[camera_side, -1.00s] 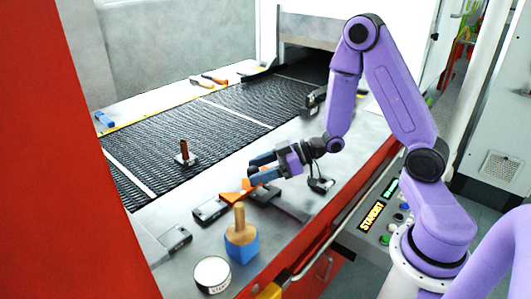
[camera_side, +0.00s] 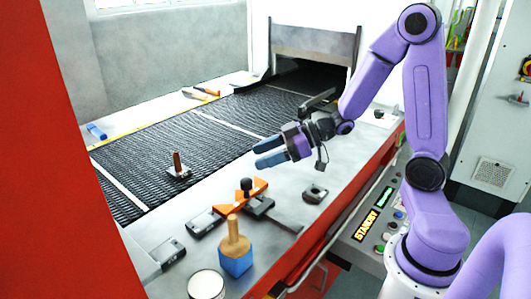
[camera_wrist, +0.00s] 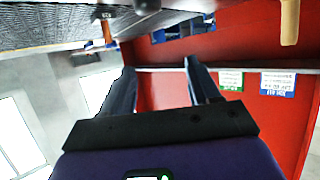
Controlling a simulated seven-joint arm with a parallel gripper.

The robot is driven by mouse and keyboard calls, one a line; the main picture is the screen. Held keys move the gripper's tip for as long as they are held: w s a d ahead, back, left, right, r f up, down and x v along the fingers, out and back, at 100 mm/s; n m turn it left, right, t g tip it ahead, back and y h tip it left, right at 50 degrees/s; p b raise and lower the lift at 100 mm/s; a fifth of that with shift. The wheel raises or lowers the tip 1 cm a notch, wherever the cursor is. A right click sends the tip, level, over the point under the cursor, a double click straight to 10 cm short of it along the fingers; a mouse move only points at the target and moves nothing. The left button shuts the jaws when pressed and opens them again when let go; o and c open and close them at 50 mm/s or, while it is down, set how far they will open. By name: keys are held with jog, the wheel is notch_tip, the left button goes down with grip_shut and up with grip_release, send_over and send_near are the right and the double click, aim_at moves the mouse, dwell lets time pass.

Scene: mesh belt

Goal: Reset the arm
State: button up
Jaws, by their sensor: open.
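My gripper (camera_side: 267,153) is open and empty, held above the metal ledge beside the mesh belt. Its blue fingers point left in the side view. In the wrist view my gripper (camera_wrist: 158,82) shows its two fingers spread apart, with nothing between them. My purple arm reaches back up from the gripper to its base at the right.
On the ledge are an orange part with a black knob (camera_side: 247,187), a blue block with a wooden handle (camera_side: 236,250) and a white round tin (camera_side: 206,285). A panel reads STANDBY (camera_side: 367,223).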

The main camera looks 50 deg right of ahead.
jog(key=shift+r, duration=0.15)
jog(key=s+a+f+n+g+h, duration=0.1)
jog(key=s+a+f+g+h, duration=0.1)
jog(key=s+a+g+h, duration=0.5)
jog(key=s+d+n+g+h, duration=0.2)
jog(key=s+d, duration=0.1)
jog(key=s, duration=1.4)
jog(key=shift+s+d+r+n, duration=0.15)
jog(key=shift+d+r+n, duration=0.05)
jog(key=shift+r+n, duration=0.1)
dwell(1.8)
